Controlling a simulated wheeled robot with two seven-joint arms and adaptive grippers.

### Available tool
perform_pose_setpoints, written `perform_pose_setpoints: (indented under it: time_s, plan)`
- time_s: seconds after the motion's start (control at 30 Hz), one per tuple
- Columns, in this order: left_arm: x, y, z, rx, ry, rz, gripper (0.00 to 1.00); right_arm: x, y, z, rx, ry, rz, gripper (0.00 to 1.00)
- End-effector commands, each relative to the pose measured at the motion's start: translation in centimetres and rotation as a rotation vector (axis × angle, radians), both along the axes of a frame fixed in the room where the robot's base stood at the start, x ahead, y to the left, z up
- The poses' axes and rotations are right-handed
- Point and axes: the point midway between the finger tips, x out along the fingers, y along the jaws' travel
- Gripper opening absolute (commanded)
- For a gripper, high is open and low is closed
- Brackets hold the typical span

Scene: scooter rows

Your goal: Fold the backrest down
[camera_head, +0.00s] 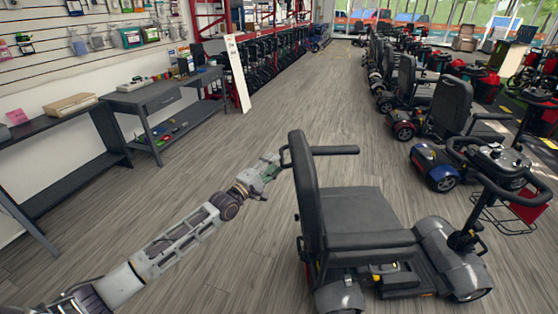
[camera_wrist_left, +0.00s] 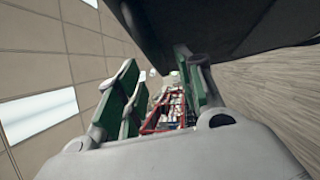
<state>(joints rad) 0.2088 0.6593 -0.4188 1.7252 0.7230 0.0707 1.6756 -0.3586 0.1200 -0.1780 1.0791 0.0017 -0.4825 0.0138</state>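The nearest scooter has a black backrest (camera_head: 306,185) that stands upright behind its flat seat (camera_head: 365,215). Its armrest (camera_head: 335,150) points forward to the right. My left arm reaches in from the lower left, and its gripper (camera_head: 282,160) is at the rear side of the backrest, near the upper half. In the left wrist view the gripper (camera_wrist_left: 160,95) shows its green and grey fingers spread apart, with nothing seen between them. A dark surface, likely the backrest (camera_wrist_left: 215,25), fills the top right close to the fingers. Whether they touch is unclear. My right gripper is not in view.
The scooter's tiller (camera_head: 485,190) with a basket stands at the right. A row of other scooters (camera_head: 445,115) runs back along the right. Workbenches (camera_head: 160,100) line the left wall, with a white board (camera_head: 238,75) leaning there. The middle floor is clear.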

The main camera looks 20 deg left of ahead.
Motion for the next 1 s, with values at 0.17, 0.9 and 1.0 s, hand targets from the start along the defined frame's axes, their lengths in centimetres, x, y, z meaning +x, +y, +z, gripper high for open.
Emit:
perform_pose_setpoints:
  time_s: [0.17, 0.9, 1.0]
  plan:
    - [1.2, -0.6, 0.2, -0.001, 0.0, -0.001, 0.37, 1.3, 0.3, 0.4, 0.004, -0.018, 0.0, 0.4]
    - [3.5, -1.6, 0.5, 0.0, 0.0, -0.001, 0.37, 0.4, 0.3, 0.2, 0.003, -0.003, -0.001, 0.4]
    - [3.5, -1.6, 0.5, 0.0, 0.0, -0.001, 0.36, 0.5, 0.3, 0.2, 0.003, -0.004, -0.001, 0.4]
